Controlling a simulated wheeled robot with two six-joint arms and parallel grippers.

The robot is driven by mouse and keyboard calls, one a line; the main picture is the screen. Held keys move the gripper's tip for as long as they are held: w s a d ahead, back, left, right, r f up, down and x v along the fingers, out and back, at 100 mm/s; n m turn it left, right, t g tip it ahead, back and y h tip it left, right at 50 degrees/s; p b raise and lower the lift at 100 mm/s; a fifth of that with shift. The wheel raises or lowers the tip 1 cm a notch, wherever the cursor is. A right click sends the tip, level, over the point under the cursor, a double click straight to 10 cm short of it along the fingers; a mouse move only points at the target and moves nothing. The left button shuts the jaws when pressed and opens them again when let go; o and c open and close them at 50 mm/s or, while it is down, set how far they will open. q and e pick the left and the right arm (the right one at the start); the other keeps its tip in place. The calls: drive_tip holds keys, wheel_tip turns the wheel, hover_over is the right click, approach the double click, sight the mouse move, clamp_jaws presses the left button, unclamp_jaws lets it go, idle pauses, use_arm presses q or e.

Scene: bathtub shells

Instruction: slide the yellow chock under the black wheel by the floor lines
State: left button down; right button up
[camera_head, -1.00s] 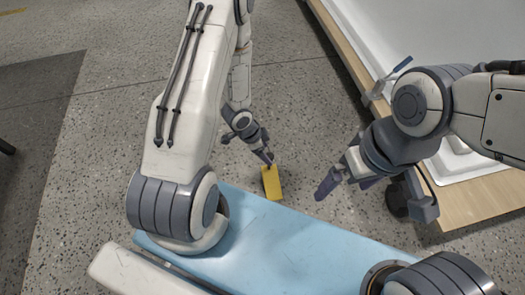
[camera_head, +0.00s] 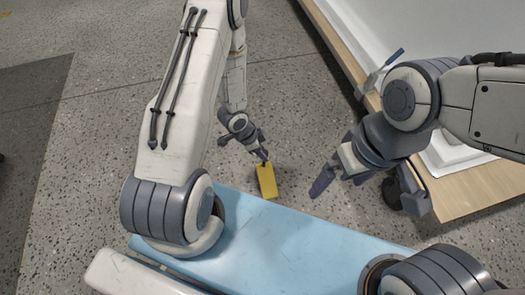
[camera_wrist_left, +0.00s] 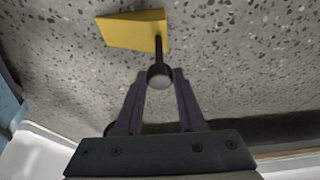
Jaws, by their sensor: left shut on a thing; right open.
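The yellow chock (camera_head: 267,181) is a small wedge just beyond the blue panel in the head view. It also shows at the top of the left wrist view (camera_wrist_left: 137,31), with a thin rod ending in a grey ball (camera_wrist_left: 159,76). My left gripper (camera_head: 264,157) is shut on that ball. Whether the chock touches the floor is hard to tell. The black wheel (camera_head: 392,194) is right of the chock, below the wooden edge, partly hidden by my right arm. My right gripper (camera_head: 341,184) is open and empty between chock and wheel.
A wooden-edged platform (camera_head: 470,190) with a white shell (camera_head: 445,30) stands at the right. Speckled floor (camera_head: 300,100) lies clear between it and my left arm. A thin dark line (camera_head: 90,97) crosses the floor, and a dark floor area (camera_head: 30,130) is at left.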

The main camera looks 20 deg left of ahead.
use_arm(q)
drive_tip(key=shift+r+p, duration=0.5)
use_arm(e)
drive_tip(key=shift+r, duration=0.65)
